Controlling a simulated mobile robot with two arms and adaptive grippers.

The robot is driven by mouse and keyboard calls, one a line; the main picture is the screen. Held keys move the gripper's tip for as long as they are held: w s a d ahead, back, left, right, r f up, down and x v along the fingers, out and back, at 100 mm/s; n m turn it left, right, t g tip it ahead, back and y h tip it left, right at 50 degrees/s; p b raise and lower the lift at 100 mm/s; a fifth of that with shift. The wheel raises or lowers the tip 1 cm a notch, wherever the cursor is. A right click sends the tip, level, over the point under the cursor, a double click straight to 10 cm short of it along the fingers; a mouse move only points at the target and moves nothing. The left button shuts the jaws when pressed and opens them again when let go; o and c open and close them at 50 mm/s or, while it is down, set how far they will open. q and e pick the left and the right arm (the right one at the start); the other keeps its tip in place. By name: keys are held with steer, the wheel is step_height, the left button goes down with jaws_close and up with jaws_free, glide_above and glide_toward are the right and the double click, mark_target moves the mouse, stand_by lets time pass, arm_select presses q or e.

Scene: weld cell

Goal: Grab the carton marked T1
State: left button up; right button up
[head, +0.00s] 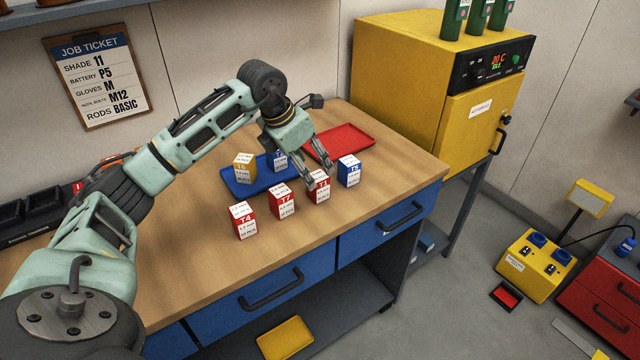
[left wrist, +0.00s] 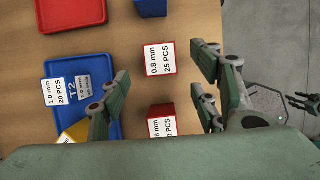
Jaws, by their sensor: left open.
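The carton marked T1 (head: 318,188) is red with white labels and stands upright on the wooden bench, between red carton T7 (head: 281,201) and blue carton T3 (head: 349,171). My left gripper (head: 318,172) is open at T1, its fingers partly covering the carton's top. In the left wrist view, the red carton with a 0.8 mm, 25 PCS label (left wrist: 160,58), T1 by its position, lies ahead of the open, empty fingers (left wrist: 160,88). Contact cannot be made out. My right gripper (left wrist: 303,106) shows small at the right edge; its jaw state is unclear.
Red carton T4 (head: 243,217) stands left of T7. A blue tray (head: 238,188) behind holds yellow carton T6 (head: 245,168) and blue carton T2 (head: 280,158). An empty red tray (head: 345,143) and a yellow oven (head: 400,70) are farther back. Bench is clear right of T3.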

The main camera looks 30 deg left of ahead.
mark_target(316, 177)
arm_select(q)
steer(key=p+x, duration=0.2)
steer(key=x, duration=0.4)
steer(key=shift+w+d+f, duration=0.15)
steer(key=shift+w+f, duration=0.05)
steer(key=shift+f, duration=0.15)
steer(key=shift+w+f, duration=0.1)
steer(key=shift+f, duration=0.15)
steer(key=shift+c, duration=0.5)
steer(key=c, duration=1.1)
steer(key=shift+r, duration=0.1)
steer(key=shift+c, duration=0.4)
steer(key=shift+r, duration=0.1)
